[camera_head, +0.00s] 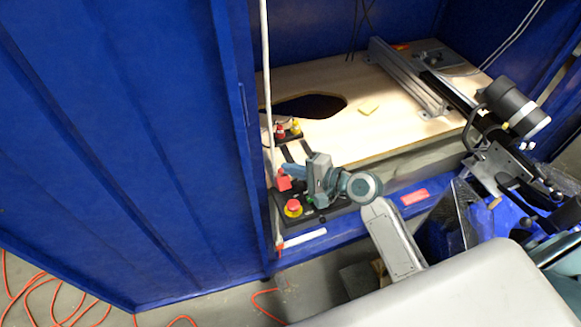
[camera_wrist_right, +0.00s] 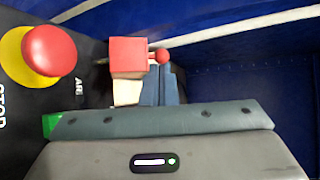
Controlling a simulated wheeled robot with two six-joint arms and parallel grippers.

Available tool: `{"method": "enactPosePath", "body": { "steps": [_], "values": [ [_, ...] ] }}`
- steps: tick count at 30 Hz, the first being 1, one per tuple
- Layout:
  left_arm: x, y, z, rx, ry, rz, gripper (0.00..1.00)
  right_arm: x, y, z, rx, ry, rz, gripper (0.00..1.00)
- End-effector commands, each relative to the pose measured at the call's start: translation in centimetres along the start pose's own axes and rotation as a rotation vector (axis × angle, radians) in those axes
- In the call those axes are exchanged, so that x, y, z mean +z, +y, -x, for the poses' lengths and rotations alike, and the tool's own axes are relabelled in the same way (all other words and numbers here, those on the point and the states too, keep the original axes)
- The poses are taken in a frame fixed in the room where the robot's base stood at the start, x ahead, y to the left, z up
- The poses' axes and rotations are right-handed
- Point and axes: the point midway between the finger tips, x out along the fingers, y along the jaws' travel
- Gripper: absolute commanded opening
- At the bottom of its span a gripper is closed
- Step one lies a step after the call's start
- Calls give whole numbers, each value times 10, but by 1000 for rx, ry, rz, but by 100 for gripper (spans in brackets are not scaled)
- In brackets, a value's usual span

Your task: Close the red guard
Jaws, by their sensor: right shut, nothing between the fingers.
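The red guard (camera_head: 284,183) is a small red block on a black control panel (camera_head: 312,222) at the front left of the tank opening. In the right wrist view the red guard (camera_wrist_right: 128,57) is just beyond my fingertips, with a small red ball (camera_wrist_right: 162,56) at its right side. I cannot tell how far the guard is tilted. My right gripper (camera_head: 308,178) is shut and empty, close beside the guard; contact is unclear. Its fingers (camera_wrist_right: 160,80) show together in the wrist view.
A red stop button on a yellow collar (camera_head: 293,208) sits on the panel near the guard; it is large in the wrist view (camera_wrist_right: 48,50). A blue wall (camera_head: 130,130) stands left. A light wooden board (camera_head: 390,120) with a dark hole lies behind.

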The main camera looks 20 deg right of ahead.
Motion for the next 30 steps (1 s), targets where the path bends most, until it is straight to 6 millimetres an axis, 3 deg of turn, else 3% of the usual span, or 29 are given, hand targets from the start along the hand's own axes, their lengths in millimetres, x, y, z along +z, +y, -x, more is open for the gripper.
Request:
{"method": "enactPosePath", "body": {
  "steps": [12,30],
  "values": [
    [-46,2,16,1,14,-4,0,6,9,8,-74,1,59,0],
    [-41,2,15,1,10,-4,0,15,27,20,-73,1,57,0]
  ]
}}
